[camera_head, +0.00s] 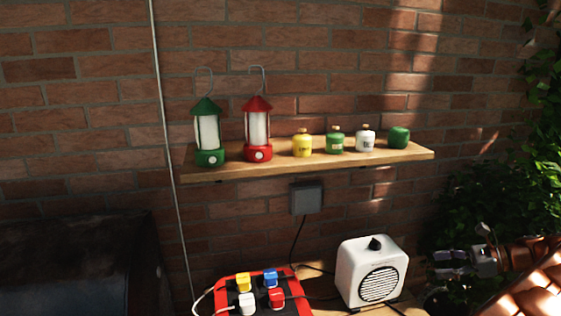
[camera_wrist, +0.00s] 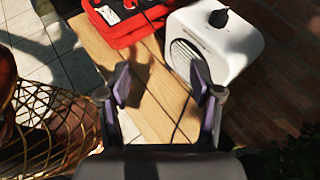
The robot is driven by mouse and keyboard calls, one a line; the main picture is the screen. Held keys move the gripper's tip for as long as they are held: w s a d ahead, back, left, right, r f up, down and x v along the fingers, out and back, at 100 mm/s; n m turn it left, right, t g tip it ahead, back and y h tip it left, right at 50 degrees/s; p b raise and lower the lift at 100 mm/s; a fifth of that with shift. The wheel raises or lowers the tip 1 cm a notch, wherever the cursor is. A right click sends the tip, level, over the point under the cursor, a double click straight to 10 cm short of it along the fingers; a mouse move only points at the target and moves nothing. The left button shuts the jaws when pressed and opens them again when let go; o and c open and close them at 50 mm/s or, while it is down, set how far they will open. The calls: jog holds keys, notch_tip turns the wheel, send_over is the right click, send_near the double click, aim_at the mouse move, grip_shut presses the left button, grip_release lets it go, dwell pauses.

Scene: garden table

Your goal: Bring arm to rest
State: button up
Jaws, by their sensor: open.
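My gripper shows in the wrist view (camera_wrist: 163,88) with its two fingers spread apart and nothing between them. It is above the wooden table (camera_wrist: 150,105), with bare tabletop and a dark cable visible between the fingers. In the head view my gripper (camera_head: 452,265) is at the lower right, to the right of the white heater (camera_head: 372,272). The heater also shows in the wrist view (camera_wrist: 222,45), beyond the right finger and apart from it.
A red power strip (camera_head: 222,290) with several coloured plugs is left of the heater. A wooden wall shelf (camera_head: 300,168) holds a green lantern (camera_head: 208,135), a red lantern (camera_head: 257,125) and several small jars. Ivy (camera_head: 500,190) grows at right. A wire basket (camera_wrist: 45,125) stands lower left.

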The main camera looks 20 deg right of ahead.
jog(key=w+a+r+n+g, duration=0.2)
jog(key=a+n, duration=0.1)
jog(key=a, duration=0.6)
jog(key=w+a+r+n+g, duration=0.2)
jog(key=a+r+n, duration=0.1)
jog(key=a, duration=0.6)
jog(key=w+a+r+n+g, duration=0.2)
jog(key=w+a+n+g, duration=0.1)
jog(key=a, duration=0.6)
jog(key=s+a+n+g+h, duration=0.1)
jog(key=s+a+n+g, duration=0.2)
jog(key=a, duration=0.4)
jog(key=s+a+n+h, duration=0.1)
jog(key=s+a+n, duration=0.35)
jog(key=a, duration=0.25)
jog(key=s+a+f+n+h, duration=0.1)
jog(key=s+f+n+h, duration=0.1)
jog(key=s, duration=0.5)
jog(key=s+a+f+n+h, duration=0.1)
jog(key=s+f+n+h, duration=0.1)
jog(key=s, duration=0.5)
jog(key=s+a+f+n+g+h, duration=0.1)
jog(key=s+a+f+n+h, duration=0.1)
jog(key=s+n, duration=0.4)
jog(key=shift+s+f+h, duration=0.15)
jog(key=shift+s+h, duration=0.45)
jog(key=shift+h, duration=0.2)
jog(key=shift+a, duration=0.1)
